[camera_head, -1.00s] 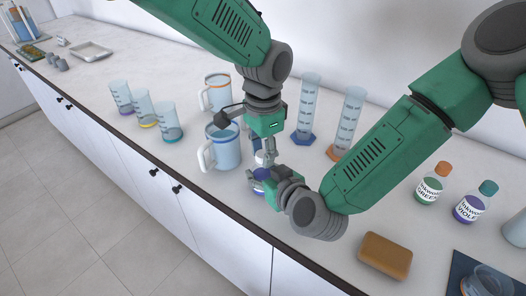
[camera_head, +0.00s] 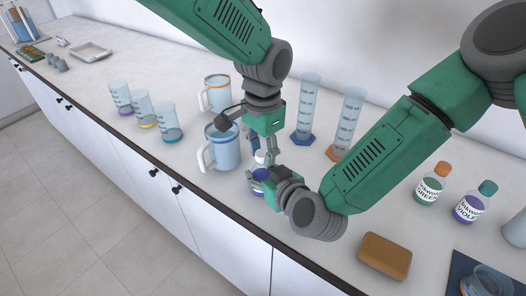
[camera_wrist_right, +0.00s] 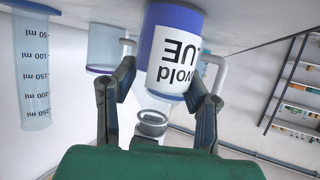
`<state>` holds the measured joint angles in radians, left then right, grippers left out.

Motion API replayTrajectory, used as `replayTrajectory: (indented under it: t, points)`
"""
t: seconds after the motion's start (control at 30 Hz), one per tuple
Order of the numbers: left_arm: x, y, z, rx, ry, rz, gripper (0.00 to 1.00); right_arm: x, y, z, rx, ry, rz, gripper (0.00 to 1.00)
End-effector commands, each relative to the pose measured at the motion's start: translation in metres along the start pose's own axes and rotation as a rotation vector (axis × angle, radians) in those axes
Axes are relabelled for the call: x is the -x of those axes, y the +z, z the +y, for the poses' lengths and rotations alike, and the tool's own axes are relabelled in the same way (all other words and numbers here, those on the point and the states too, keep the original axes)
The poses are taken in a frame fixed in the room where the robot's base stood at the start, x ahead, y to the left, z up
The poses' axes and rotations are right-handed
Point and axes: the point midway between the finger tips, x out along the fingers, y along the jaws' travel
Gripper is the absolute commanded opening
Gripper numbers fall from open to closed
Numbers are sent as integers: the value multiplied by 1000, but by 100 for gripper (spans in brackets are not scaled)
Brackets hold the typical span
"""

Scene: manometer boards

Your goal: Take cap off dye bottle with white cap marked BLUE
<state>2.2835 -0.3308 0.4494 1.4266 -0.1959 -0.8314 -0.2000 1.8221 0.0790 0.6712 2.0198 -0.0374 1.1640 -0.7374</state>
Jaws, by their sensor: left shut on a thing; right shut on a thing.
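The blue dye bottle (camera_head: 258,188) stands near the front edge of the bench. In the right wrist view the bottle (camera_wrist_right: 182,50) appears inverted, with its white BLUE label readable. Its neck (camera_wrist_right: 152,120) shows there and looks bare. My right gripper (camera_head: 264,178) is shut around the bottle from the side; its fingers (camera_wrist_right: 160,88) flank the label end. My left gripper (camera_head: 267,155) points down above the bottle, shut on the white cap (camera_head: 260,157), which is partly hidden by the fingers. The gap between cap and neck is too small to judge.
A blue-banded mug (camera_head: 226,148) stands close left of the grippers, an orange-rimmed mug (camera_head: 216,95) behind it. Two tall cylinders (camera_head: 307,105) (camera_head: 348,120) stand behind right. Green (camera_head: 430,186) and violet (camera_head: 472,205) bottles and a sponge (camera_head: 385,255) are at right.

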Motion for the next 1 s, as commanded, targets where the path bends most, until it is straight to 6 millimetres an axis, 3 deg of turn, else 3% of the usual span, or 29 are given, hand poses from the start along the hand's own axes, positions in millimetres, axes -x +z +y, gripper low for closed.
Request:
replayTrajectory:
  t: [0.5,0.87,1.0]
  points:
    - [18,0,1,-1,1,1,0,0,0,1,0,2,-1,0]
    - [20,0,1,0,1,1,0,0,0,1,0,1,-1,0]
    - [30,0,0,0,0,2,0,0,0,0,0,1,-1,0]
